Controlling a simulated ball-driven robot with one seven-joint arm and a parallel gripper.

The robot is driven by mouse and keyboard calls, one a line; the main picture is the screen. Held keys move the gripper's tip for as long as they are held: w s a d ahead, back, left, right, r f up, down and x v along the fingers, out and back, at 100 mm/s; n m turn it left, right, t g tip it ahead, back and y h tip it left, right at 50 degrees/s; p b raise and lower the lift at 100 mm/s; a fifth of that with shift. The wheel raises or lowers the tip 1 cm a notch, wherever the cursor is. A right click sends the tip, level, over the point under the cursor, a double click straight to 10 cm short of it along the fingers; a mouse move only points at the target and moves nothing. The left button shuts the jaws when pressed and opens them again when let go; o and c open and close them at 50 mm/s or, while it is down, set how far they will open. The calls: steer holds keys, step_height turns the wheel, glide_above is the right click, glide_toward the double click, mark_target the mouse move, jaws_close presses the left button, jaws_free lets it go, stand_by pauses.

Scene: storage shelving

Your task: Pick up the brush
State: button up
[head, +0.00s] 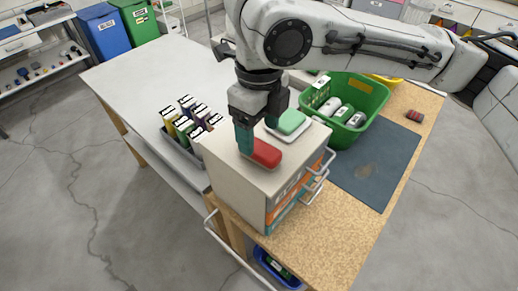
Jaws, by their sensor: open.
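A red block-like object (266,153) with a pale edge underneath lies on top of the light drawer cabinet (236,172); it may be the brush, but its bristles cannot be made out. A similar green object (292,121) with a white base lies behind it on the same top. My gripper (258,134) points down over the cabinet top, its fingers apart with nothing visibly held. One teal-tipped finger is close to the left of the red object and partly covers it; contact cannot be told. The other finger is between the two objects.
A green bin (376,100) with white items stands behind the cabinet. A dark mat (372,172) lies to the right, and a small dark red object (414,116) is on the wood tabletop (316,240). A tray of several boxes (178,149) is at left. Cabinet handles (318,178) protrude right.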

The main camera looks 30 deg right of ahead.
mark_target(260, 147)
steer(key=shift+w+d+f+p, duration=0.1)
steer(key=shift+f+p, duration=0.3)
steer(key=shift+f, duration=2.35)
steer(key=c, duration=1.1)
steer(key=shift+r, duration=0.6)
steer(key=s+r, duration=0.1)
steer(key=r, duration=0.1)
steer(key=s+r, duration=0.1)
steer(key=r, duration=0.1)
steer(key=s+d+r+b, duration=0.1)
steer(key=s+r, duration=0.1)
steer(key=r, duration=0.1)
steer(key=s+d+r+b, duration=0.1)
steer(key=s+r+b, duration=0.2)
steer(key=s, duration=0.4)
steer(key=shift+s+d+r+b, duration=0.15)
steer(key=shift+s+d+b, duration=0.15)
steer(key=shift+b, duration=0.4)
steer(key=shift+s+d+r+b, duration=0.1)
steer(key=shift+s+r+b, duration=0.65)
steer(key=shift+s+b, duration=0.25)
